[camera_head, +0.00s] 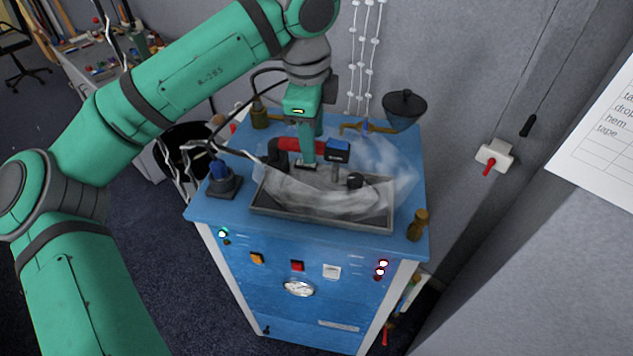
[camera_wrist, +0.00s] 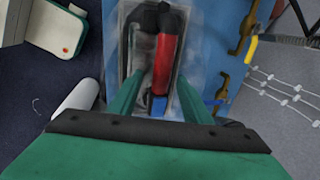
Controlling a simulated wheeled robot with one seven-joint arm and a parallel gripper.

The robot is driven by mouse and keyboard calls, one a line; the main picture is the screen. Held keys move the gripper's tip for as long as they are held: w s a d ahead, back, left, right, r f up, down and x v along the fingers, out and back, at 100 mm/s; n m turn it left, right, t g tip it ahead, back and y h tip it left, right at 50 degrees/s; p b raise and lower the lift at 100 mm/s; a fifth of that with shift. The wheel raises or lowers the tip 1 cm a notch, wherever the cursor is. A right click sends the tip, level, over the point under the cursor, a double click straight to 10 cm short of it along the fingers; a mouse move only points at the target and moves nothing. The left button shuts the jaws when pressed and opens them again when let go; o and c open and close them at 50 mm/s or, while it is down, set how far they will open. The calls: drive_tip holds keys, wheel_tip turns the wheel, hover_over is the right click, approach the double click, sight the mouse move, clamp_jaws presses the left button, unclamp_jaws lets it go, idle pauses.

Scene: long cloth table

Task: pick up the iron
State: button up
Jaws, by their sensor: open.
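The iron has a red handle (camera_head: 291,144) with black and blue end parts. It stands over a grey tray on the blue cabinet in the head view. Its lower body is blurred by a whitish translucent haze. In the wrist view, the red handle (camera_wrist: 165,62) runs lengthwise between my fingers, with black parts at the far end and a blue part near my palm. My gripper (camera_head: 307,161) points down at the handle, and its fingers (camera_wrist: 156,84) are apart on either side. I cannot tell whether they touch it.
The grey tray (camera_head: 320,216) has a raised rim. A black bowl-shaped part (camera_head: 404,107) stands at the back right of the blue cabinet (camera_head: 405,170). A dark block with a blue top (camera_head: 221,180) is at the left. A brass piece (camera_head: 418,224) is at the front right corner.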

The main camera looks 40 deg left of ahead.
sight(315, 175)
drive_tip(key=shift+w+a+f, duration=0.1)
drive_tip(key=shift+w+f, duration=0.15)
drive_tip(key=shift+f, duration=1)
drive_tip(key=shift+w+a+f, duration=0.15)
drive_tip(key=shift+w+f, duration=0.1)
drive_tip(key=shift+f, duration=0.95)
drive_tip(key=shift+w+a+f, duration=0.1)
drive_tip(key=shift+w+f, duration=0.15)
drive_tip(key=shift+f, duration=1)
drive_tip(key=shift+r, duration=0.1)
clamp_jaws()
